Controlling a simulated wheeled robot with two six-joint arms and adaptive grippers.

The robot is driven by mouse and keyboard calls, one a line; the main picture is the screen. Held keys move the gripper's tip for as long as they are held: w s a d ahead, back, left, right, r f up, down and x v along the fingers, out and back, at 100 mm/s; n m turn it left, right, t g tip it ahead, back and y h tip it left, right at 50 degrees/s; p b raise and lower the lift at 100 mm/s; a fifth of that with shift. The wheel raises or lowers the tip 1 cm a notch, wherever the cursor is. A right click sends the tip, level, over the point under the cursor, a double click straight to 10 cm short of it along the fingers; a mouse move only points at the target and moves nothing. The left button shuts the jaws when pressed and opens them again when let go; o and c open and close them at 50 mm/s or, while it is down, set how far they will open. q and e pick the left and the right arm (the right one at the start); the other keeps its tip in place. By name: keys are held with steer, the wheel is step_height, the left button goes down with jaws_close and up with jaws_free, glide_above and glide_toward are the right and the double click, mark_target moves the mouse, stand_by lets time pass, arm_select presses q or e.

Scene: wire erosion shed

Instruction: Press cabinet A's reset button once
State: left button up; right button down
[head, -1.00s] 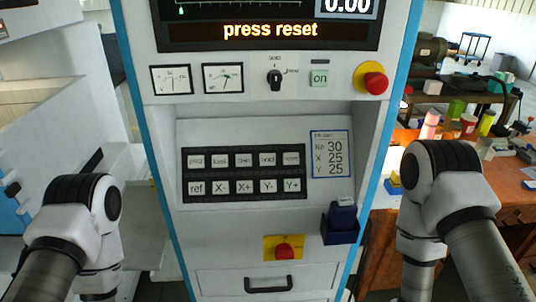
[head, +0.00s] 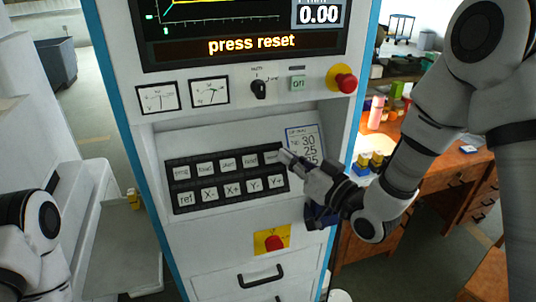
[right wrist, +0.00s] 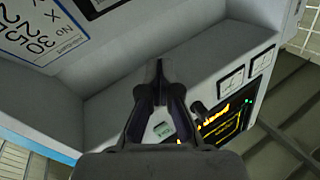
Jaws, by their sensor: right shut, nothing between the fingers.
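The control cabinet (head: 200,262) stands in front of me, its screen (head: 240,30) showing "press reset". A black key block (head: 226,178) on its sloping panel holds two rows of white keys. The labels of the top row are too blurred to read; the top row's right-end key (head: 271,157) is partly behind my fingertips. My right gripper (head: 284,156) is shut and empty, its tips at the key block's upper right corner; touching cannot be told. In the right wrist view the shut fingers (right wrist: 158,68) point toward the panel. My left gripper is out of view.
A lower red button (head: 272,240) is on a yellow plate. A number card (head: 304,143) is beside the keys. A wooden desk (head: 445,170) stands right.

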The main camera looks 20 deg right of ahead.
mark_target(272, 157)
steer(key=w+f+b, duration=0.1)
steer(key=w, duration=0.1)
steer(key=w+f, duration=0.2)
steer(key=w+f+b, duration=0.1)
steer(key=w, duration=0.1)
steer(key=shift+w+f+b, duration=0.25)
steer(key=shift+f+b, duration=0.1)
steer(key=shift+f, duration=0.05)
steer(key=shift+w+f, duration=0.15)
steer(key=shift+w, duration=0.3)
steer(key=shift+f, duration=0.1)
stand_by(1.0)
steer(key=shift+w+f+b, duration=0.15)
steer(key=shift+w+b, duration=0.15)
steer(key=shift+b, duration=0.1)
steer(key=shift+w+f, duration=0.2)
steer(key=shift+w, duration=0.1)
stand_by(0.7)
steer(key=shift+s, duration=0.1)
steer(key=shift+s+r, duration=0.45)
steer(key=shift+s, duration=0.15)
